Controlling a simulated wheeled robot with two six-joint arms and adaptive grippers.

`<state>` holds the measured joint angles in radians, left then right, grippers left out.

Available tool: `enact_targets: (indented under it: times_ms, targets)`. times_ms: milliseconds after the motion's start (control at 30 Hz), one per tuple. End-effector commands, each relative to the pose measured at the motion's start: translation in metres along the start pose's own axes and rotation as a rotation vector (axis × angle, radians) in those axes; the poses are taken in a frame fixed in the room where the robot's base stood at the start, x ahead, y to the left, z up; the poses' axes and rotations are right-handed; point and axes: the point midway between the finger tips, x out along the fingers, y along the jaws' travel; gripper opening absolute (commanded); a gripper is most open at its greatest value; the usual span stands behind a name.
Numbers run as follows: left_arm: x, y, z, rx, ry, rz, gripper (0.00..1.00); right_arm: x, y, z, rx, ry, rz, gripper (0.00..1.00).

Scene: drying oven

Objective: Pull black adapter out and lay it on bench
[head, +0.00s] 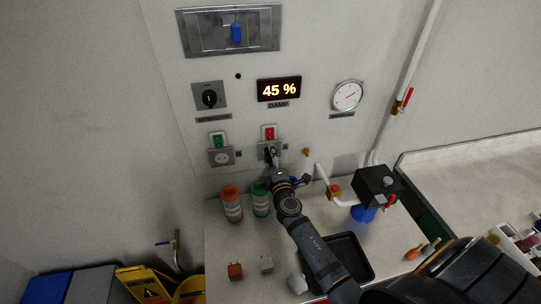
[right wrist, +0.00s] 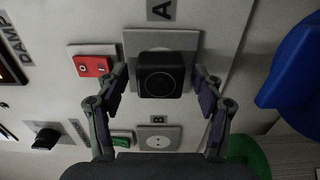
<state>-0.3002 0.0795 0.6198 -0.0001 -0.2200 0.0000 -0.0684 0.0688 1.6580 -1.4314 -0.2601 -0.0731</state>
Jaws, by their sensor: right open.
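The black adapter (right wrist: 160,75) is plugged into the wall socket marked A (right wrist: 133,40) and shows nearly face on in the right wrist view. My right gripper (right wrist: 160,82) is open, with one finger on each side of the adapter and a gap visible on both sides. In the head view my right gripper (head: 271,158) reaches up to the panel and mostly hides the adapter and its socket. The pale bench (head: 220,286) lies below the panel. My left gripper is not in view.
A red switch (head: 269,133) is above the socket. Socket B (head: 222,157) is to its left, under a green switch (head: 218,140).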

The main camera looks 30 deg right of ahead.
Motion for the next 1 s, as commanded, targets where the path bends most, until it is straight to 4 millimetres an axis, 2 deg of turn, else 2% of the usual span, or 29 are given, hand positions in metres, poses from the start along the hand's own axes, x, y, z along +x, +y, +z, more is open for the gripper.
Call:
enact_targets:
  times_ms: [267, 733, 767, 1000]
  targets:
    - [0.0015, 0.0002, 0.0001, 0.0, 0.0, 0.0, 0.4, -0.0001, -0.0002, 0.0001, 0.0, 0.0, 0.0, 0.67]
    - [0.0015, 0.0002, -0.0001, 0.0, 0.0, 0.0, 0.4, 0.0, -0.0001, 0.0001, 0.0, 0.0, 0.0, 0.03]
    - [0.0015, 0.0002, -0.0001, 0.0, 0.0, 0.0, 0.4, 0.0, -0.0001, 0.0001, 0.0, 0.0, 0.0, 0.0]
    - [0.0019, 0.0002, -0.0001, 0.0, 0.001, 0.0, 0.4, -0.0044, -0.0007, -0.0001, 0.0, 0.0, 0.0, 0.0]
